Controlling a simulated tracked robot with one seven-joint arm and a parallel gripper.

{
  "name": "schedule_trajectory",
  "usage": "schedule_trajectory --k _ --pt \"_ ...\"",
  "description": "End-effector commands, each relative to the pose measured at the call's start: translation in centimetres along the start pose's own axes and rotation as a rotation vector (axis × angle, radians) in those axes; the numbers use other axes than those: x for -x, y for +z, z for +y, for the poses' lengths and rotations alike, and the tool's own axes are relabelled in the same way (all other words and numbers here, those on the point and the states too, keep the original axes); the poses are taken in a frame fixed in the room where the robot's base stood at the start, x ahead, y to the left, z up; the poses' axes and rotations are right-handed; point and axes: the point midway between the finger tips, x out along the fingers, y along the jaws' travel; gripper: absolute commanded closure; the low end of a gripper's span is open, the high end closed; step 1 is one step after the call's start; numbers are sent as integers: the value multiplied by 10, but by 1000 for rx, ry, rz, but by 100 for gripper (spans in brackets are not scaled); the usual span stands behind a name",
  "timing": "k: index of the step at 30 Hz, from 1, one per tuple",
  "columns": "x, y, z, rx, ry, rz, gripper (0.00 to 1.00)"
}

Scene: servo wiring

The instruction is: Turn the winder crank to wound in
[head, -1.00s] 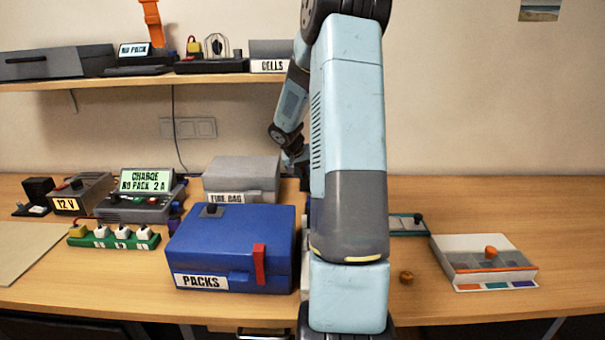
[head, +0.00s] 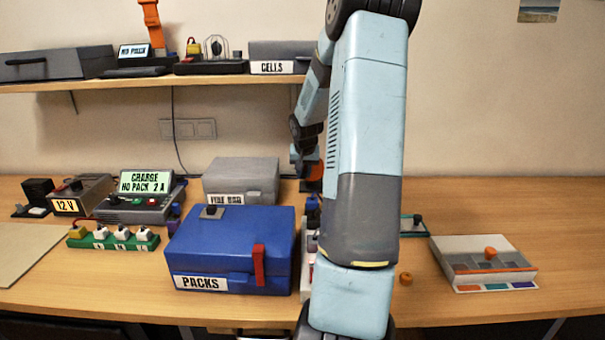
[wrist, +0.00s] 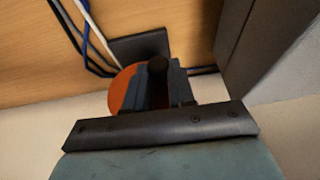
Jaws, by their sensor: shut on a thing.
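In the wrist view, the winder shows as an orange disc (wrist: 122,92) with a dark square plate (wrist: 138,47) beside it. A black crank knob (wrist: 157,64) sits between the fingers of my gripper (wrist: 160,75), which is shut on it. The fingers and palm hide much of the disc and the crank arm. In the head view, a bit of the orange disc (head: 314,171) shows behind my arm, near the grey box. My arm covers most of the winder there, and the fingertips cannot be made out.
Blue, white and black cables (wrist: 85,35) run beside the winder. A dark box wall (wrist: 248,35) stands close to the right of my gripper in the wrist view. The grey box (head: 240,180) and blue PACKS box (head: 230,248) stand left of my arm.

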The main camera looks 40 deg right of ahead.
Motion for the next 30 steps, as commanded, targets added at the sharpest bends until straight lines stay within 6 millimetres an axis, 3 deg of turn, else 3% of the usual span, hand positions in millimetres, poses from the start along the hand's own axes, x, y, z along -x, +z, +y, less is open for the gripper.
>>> schedule_trajectory --k 30 --pt "11 -4 8 -199 -477 -4 100"
